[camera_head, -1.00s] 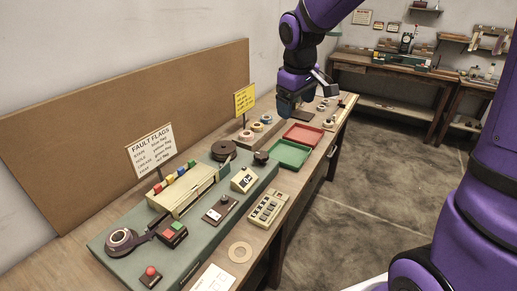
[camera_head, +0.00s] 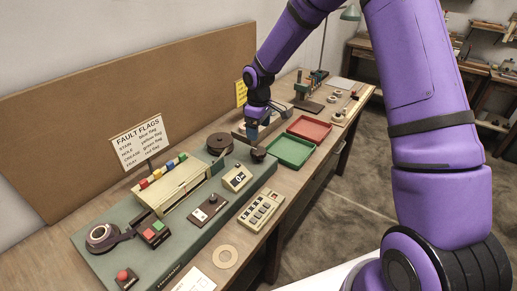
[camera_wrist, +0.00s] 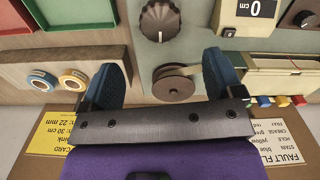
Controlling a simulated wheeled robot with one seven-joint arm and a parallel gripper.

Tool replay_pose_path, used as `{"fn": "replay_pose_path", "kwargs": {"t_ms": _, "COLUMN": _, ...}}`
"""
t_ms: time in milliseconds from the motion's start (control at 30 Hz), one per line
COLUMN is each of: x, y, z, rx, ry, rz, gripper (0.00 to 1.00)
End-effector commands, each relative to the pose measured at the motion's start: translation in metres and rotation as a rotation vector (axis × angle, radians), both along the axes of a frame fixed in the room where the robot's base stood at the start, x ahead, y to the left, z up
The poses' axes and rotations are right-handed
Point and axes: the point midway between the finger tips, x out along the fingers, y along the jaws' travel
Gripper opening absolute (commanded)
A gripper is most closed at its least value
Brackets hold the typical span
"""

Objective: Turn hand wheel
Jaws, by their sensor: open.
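The ribbed dark wheel (camera_head: 258,154), which I take for the hand wheel, stands on the front part of the green bench unit. In the wrist view it (camera_wrist: 160,20) shows at the top centre, with a white line on its side. A brown reel (camera_head: 219,144) with a light strip beside it stands close by; it also shows between my fingers in the wrist view (camera_wrist: 172,85). My gripper (camera_head: 256,127) is beyond the wheel, above the far end of the unit. In the wrist view its blue fingers (camera_wrist: 165,72) are wide apart and nothing is held.
A green tray (camera_head: 290,150) and a red tray (camera_head: 309,128) lie right of the wheel. A counter box (camera_head: 237,178) reading 0 is left of it. Tape rolls (camera_wrist: 73,79) sit near one finger. A brown board (camera_head: 130,95) stands behind the bench.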

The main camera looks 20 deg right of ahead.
Motion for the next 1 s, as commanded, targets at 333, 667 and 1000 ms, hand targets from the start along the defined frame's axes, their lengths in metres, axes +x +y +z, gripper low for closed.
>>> {"fn": "replay_pose_path", "kwargs": {"t_ms": 333, "x": -0.001, "y": 0.0, "z": -0.061, "rx": 0.0, "ry": 0.004, "rz": 0.0, "gripper": 0.86}}
{"fn": "replay_pose_path", "kwargs": {"t_ms": 667, "x": -0.001, "y": 0.0, "z": -0.093, "rx": 0.0, "ry": 0.001, "rz": -0.001, "gripper": 0.86}}
{"fn": "replay_pose_path", "kwargs": {"t_ms": 1000, "x": 0.0, "y": 0.0, "z": -0.096, "rx": 0.0, "ry": 0.0, "rz": -0.001, "gripper": 0.84}}
